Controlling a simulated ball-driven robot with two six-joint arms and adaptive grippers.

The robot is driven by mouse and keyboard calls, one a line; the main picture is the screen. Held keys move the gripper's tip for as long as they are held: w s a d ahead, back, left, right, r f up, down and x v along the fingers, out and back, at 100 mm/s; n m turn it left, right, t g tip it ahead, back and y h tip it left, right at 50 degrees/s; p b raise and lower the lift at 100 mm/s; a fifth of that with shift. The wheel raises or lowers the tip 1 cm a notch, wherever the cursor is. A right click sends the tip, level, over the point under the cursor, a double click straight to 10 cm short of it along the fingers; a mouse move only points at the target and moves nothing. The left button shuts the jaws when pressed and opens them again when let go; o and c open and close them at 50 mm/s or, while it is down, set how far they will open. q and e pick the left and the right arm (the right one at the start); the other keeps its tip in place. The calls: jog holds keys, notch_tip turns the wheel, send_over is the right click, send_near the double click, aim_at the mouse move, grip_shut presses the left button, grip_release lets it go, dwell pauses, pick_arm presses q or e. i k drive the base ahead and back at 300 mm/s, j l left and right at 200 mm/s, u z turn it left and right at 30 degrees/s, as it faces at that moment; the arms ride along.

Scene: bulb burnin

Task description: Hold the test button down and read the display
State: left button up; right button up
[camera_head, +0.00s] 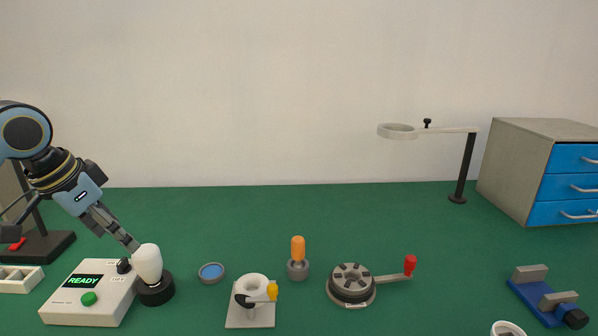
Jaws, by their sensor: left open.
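The white tester box (92,298) stands at the front left. Its dark display (83,281) reads READY in green letters. A round green button (89,299) sits below the display, and a small black knob (124,266) is at the box's back right. A white bulb (147,262) stands upright in a black socket (157,292) beside the box. My left gripper (130,241) is open, pointing down and right, with its fingertips at the upper left of the bulb. I cannot tell whether they touch it. The gripper is away from the green button. My right gripper is out of view.
A blue-topped round dish (211,272), a white fixture with a yellow knob (254,301), an orange-handled tool (298,252) and a grey rotary fixture (351,283) stand rightward. A ring stand (461,170), drawer cabinet (515,168) and blue vise (538,298) are farther right. Green bench is clear behind.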

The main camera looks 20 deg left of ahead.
aim_at(90, 298)
jog(key=k, duration=1.5)
